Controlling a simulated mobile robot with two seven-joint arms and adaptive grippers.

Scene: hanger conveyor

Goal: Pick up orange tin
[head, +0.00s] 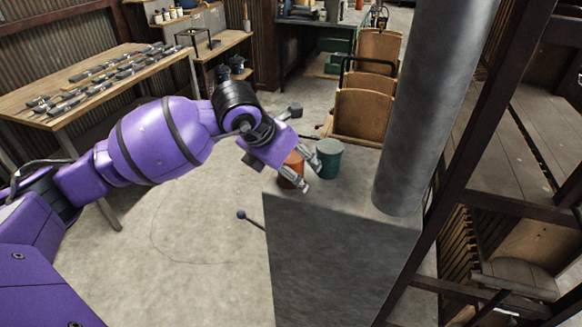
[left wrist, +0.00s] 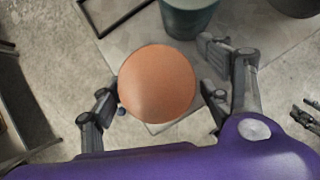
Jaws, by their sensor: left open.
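The orange tin (head: 291,168) stands on top of a grey block (head: 340,225), near its back left corner. In the left wrist view the round orange top of the tin (left wrist: 157,84) lies between the two fingers of my left gripper (left wrist: 160,105). My left gripper (head: 306,176) is open, with its fingers reaching down on either side of the tin, and hides part of it in the head view. Gaps seem to show between fingers and tin. My right gripper is not in view.
A teal tin (head: 329,158) stands just right of the orange tin, close to one finger; it also shows in the left wrist view (left wrist: 188,17). A thick grey column (head: 425,110) rises from the block's right side. A wooden table (head: 85,78) with tools is at left.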

